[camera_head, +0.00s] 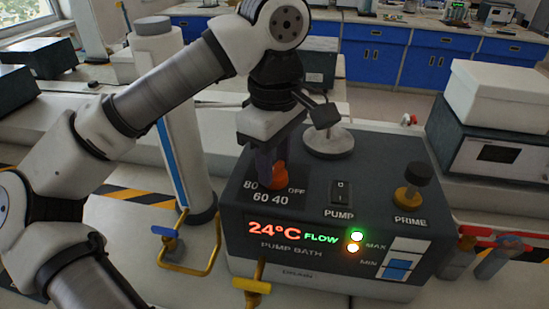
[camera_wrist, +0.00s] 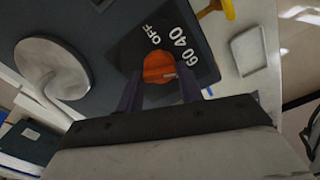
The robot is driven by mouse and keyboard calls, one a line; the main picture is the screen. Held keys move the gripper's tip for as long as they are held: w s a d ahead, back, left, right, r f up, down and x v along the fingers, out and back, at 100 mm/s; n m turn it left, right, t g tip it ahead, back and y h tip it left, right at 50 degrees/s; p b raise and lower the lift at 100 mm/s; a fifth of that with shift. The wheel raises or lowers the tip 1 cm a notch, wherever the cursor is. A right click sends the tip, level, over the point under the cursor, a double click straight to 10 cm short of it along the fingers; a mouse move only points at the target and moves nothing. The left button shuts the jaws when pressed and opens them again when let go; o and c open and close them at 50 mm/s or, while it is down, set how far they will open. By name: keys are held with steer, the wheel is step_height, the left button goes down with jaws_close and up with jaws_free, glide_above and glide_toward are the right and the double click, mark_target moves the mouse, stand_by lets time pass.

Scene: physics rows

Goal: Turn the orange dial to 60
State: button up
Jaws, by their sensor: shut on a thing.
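The orange dial (camera_head: 279,177) sits on a dark label plate on top of the pump bath (camera_head: 232,215). The plate reads OFF, 40, 60 and 80 around it. In the wrist view the dial (camera_wrist: 157,66) is between the two dark fingers of my gripper (camera_wrist: 159,77), which is shut on it. A short pale mark shows on the dial's right side there, below the 60; its exact reading is hard to tell. In the head view my gripper (camera_head: 269,168) comes down from above and partly hides the dial.
The front display reads 24°C and FLOW. A white column (camera_head: 178,130) and yellow pipes (camera_head: 203,268) stand at left.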

mark_target(275, 166)
steer(key=o, duration=1)
step_height(275, 166, up, 14)
steer(key=p, duration=0.1)
steer(key=shift+f, duration=0.15)
